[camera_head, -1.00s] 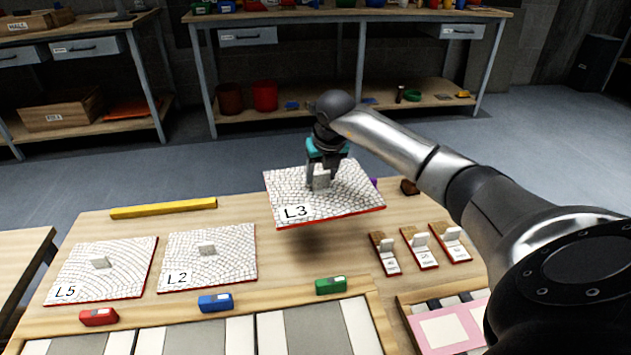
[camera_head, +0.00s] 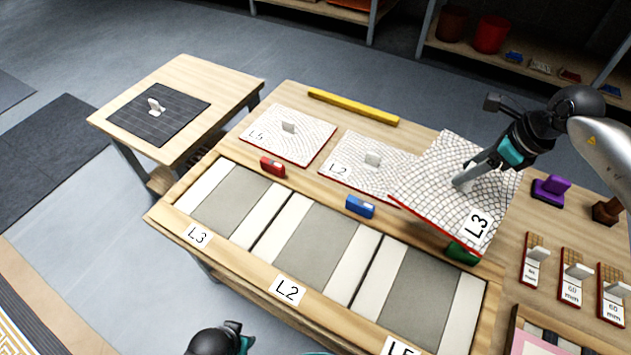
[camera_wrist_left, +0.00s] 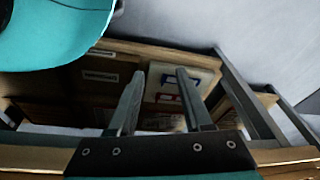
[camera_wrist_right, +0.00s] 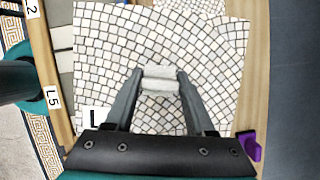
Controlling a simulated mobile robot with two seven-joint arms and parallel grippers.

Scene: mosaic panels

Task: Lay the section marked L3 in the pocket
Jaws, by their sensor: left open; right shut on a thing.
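The mosaic section marked L3 (camera_head: 440,200) is held tilted above the bench, its near corner partly covering a green block (camera_head: 462,252). My right gripper (camera_head: 462,183) is shut on its pale grip block (camera_wrist_right: 160,80). The pocket labelled L3 (camera_head: 235,197) is the leftmost of the bays along the bench front, with a grey floor and white strips, and holds no section. In the head view only part of my left arm shows at the bottom edge.
Sections L5 (camera_head: 275,140) and L2 (camera_head: 355,175) lie behind the bays. Red (camera_head: 272,167) and blue (camera_head: 360,207) blocks stand near the bays. A yellow bar (camera_head: 352,106), a purple block (camera_head: 551,190) and several small samples lie around. A side table (camera_head: 215,80) holds a dark panel (camera_head: 135,125).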

